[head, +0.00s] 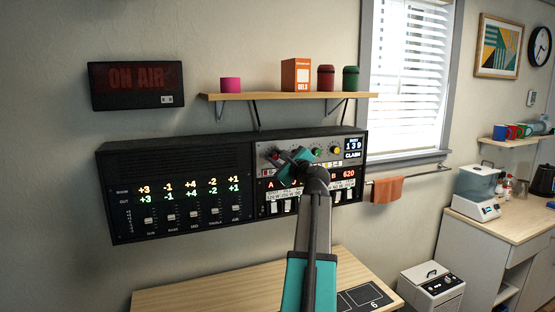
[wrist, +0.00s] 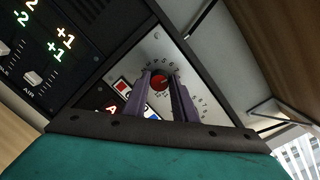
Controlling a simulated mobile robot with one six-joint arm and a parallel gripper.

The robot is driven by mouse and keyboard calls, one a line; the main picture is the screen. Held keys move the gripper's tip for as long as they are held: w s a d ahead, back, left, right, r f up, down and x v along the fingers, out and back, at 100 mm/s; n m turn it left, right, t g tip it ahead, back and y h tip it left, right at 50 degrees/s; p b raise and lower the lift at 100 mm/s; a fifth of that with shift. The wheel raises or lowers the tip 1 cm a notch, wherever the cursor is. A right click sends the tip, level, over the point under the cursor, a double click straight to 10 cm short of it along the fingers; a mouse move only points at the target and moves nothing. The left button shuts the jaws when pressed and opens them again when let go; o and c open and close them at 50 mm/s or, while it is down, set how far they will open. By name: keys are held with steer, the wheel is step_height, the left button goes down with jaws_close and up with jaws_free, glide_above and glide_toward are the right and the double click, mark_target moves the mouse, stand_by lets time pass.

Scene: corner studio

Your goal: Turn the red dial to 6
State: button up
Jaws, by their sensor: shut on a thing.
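The red dial (wrist: 159,83) sits on a pale panel with a ring of small printed numbers around it, in the wrist view. My gripper (wrist: 163,88) has its two dark fingers on either side of the dial and is shut on it. The numbers are too small to read surely, so I cannot tell the dial's setting. In the head view my gripper (head: 283,160) reaches the upper left of the right-hand panel (head: 262,150) and hides the dial. A green dial (head: 316,153) and a yellow dial (head: 336,150) are to its right.
A black mixer unit (head: 130,170) with lit numbers and sliders fills the left. A wooden shelf (head: 225,97) with a pink cup, an orange box and two canisters is above. A wooden table (head: 190,294) is below. A towel (head: 387,189) hangs on a rail at right.

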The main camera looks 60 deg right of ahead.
steer(key=n+b, duration=0.2)
steer(key=n, duration=0.1)
steer(key=shift+f+n, duration=0.15)
steer(key=shift+n, duration=0.15)
steer(key=shift+a+n+b, duration=0.1)
steer(key=shift+n+b, duration=0.55)
steer(key=shift+n, duration=0.25)
steer(key=o, duration=1)
steer(key=shift+o, duration=0.2)
steer(key=b+v, duration=0.2)
steer(key=v, duration=1.1)
steer(key=shift+s+a+r+b, duration=0.25)
steer(key=shift+s+r+b, duration=0.05)
steer(key=shift+r, duration=0.1)
